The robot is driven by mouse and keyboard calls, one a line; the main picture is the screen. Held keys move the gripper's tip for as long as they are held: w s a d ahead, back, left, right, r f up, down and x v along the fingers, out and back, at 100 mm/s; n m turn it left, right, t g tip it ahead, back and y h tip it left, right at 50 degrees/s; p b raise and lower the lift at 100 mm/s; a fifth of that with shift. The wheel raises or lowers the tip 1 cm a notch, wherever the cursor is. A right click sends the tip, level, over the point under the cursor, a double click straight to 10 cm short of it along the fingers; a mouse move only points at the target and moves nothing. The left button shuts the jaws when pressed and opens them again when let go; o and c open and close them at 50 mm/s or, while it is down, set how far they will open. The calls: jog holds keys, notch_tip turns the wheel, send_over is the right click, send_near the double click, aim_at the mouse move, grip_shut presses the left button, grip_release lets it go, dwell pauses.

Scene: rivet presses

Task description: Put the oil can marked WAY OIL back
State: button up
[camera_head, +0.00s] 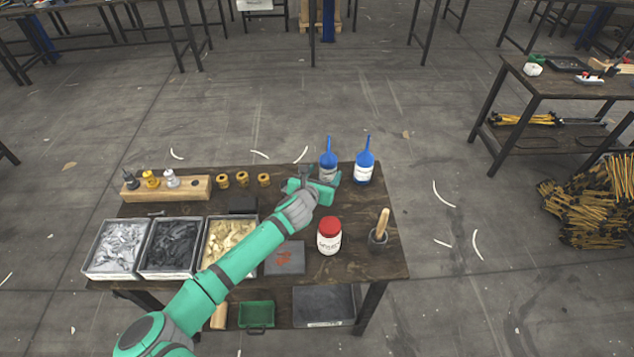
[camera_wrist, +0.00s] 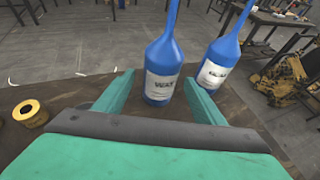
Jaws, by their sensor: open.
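The blue oil can with a white label reading WAY (camera_wrist: 163,72) stands upright at the back of the table. It also shows in the head view (camera_head: 328,157), just beyond my gripper (camera_head: 316,187). In the wrist view my gripper (camera_wrist: 158,95) is open, with one finger on each side of the can's lower body. A gap shows between the left finger and the can; the right finger is closer. A second blue oil can (camera_wrist: 222,60) stands to its right, also upright in the head view (camera_head: 364,160). Its label is not clearly readable.
The dark table (camera_head: 385,262) holds a red-lidded jar (camera_head: 329,240), a pot with a wooden handle (camera_head: 378,238), several brass pieces (camera_head: 242,179), a wooden block with knobs (camera_head: 165,188) and trays of small parts (camera_head: 116,248). The floor behind is mostly open.

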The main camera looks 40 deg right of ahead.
jog(key=v, duration=0.8)
jog(key=shift+s+a, duration=0.25)
jog(key=shift+a, duration=0.05)
jog(key=shift+r, duration=0.15)
